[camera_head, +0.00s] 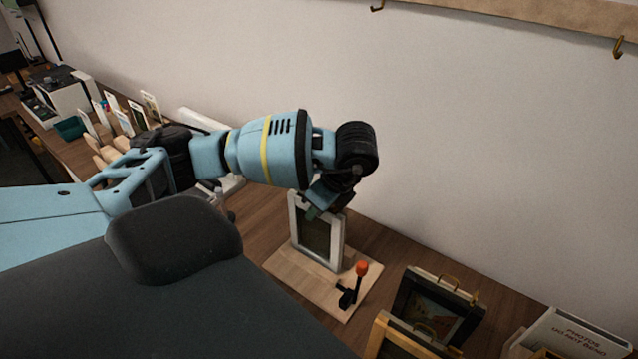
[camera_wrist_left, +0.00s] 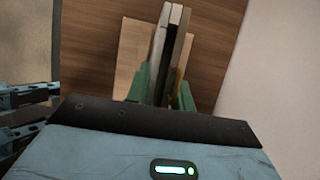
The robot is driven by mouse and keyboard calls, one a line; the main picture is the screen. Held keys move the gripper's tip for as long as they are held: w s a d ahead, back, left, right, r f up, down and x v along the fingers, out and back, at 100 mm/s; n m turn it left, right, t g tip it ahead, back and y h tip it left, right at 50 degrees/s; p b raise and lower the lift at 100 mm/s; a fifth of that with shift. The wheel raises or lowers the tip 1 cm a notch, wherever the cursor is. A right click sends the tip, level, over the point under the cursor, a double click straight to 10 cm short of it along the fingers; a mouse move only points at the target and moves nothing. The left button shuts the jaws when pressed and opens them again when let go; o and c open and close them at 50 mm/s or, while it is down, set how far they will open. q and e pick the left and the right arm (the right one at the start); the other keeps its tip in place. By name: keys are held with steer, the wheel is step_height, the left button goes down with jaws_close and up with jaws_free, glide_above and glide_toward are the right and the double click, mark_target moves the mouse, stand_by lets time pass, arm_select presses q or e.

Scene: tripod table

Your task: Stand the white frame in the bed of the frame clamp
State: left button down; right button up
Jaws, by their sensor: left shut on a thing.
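The white frame (camera_head: 296,226) stands roughly upright over the light wooden base of the frame clamp (camera_head: 290,276), behind the clamp's orange-knobbed lever (camera_head: 361,268). My left gripper (camera_head: 323,203) is shut on the frame's top edge from above. In the left wrist view, the green fingertips (camera_wrist_left: 160,88) lie on both sides of the frame (camera_wrist_left: 158,42), which shows edge-on. The clamp's base (camera_wrist_left: 128,55) lies below it there. The bed is hidden behind the frame, and I cannot tell whether the frame's lower edge touches it.
A dark frame (camera_head: 408,303) and a yellowish wooden frame (camera_head: 376,338) stand right of the clamp, near a white box (camera_head: 570,335) of photos. The wall rises close behind. Several cards and a green bin (camera_head: 70,128) are at the far left.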

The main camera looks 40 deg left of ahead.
arm_select(q)
steer(key=shift+f, duration=0.1)
steer(key=c, duration=1.1)
jaws_free()
steer(key=shift+r+p, duration=1.2)
steer(key=shift+r, duration=3.3)
arm_select(e)
steer(key=shift+t, duration=0.6)
steer(key=shift+w+r, duration=0.9)
steer(key=shift+r, duration=0.2)
steer(key=shift+w+r, duration=0.85)
steer(key=shift+r, duration=0.2)
